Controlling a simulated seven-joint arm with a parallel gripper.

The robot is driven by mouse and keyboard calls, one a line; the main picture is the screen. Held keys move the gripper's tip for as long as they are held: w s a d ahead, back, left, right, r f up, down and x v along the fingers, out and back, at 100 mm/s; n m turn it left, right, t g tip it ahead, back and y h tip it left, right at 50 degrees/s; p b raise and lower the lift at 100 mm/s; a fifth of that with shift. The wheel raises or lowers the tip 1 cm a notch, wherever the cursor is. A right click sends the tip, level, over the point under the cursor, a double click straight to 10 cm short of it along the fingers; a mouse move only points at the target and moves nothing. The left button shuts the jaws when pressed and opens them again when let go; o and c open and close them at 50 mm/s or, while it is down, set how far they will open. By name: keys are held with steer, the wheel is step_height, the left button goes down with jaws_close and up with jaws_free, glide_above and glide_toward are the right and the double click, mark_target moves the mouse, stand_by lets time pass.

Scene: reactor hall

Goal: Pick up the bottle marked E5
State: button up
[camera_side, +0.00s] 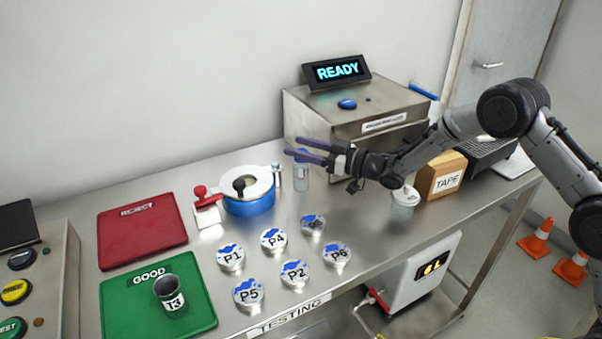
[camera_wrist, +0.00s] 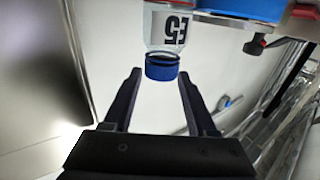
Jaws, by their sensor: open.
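The bottle marked E5 (camera_wrist: 165,32) is clear with a white label and a blue cap (camera_wrist: 161,68). In the wrist view it appears upside down at the top centre, the cap towards me. In the side view the bottle (camera_side: 302,178) stands upright on the bench in front of the steel box, its top partly hidden by my fingers. My gripper (camera_side: 292,147) is open and reaches level over the bench at about cap height. In the wrist view the cap lies at the mouth of my gripper (camera_wrist: 161,75), with gaps on both sides and no visible contact.
A steel box (camera_side: 345,128) with a READY display stands just behind. A blue pot (camera_side: 249,204) and a metal jar (camera_side: 277,177) are left of the bottle. Several marked jars, a green mat (camera_side: 120,318) and a red mat (camera_side: 140,240) lie nearer the front.

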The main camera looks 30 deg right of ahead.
step_height(320, 180, down, 2)
steer(key=shift+f, duration=0.1)
steer(key=x, duration=0.3)
jaws_close()
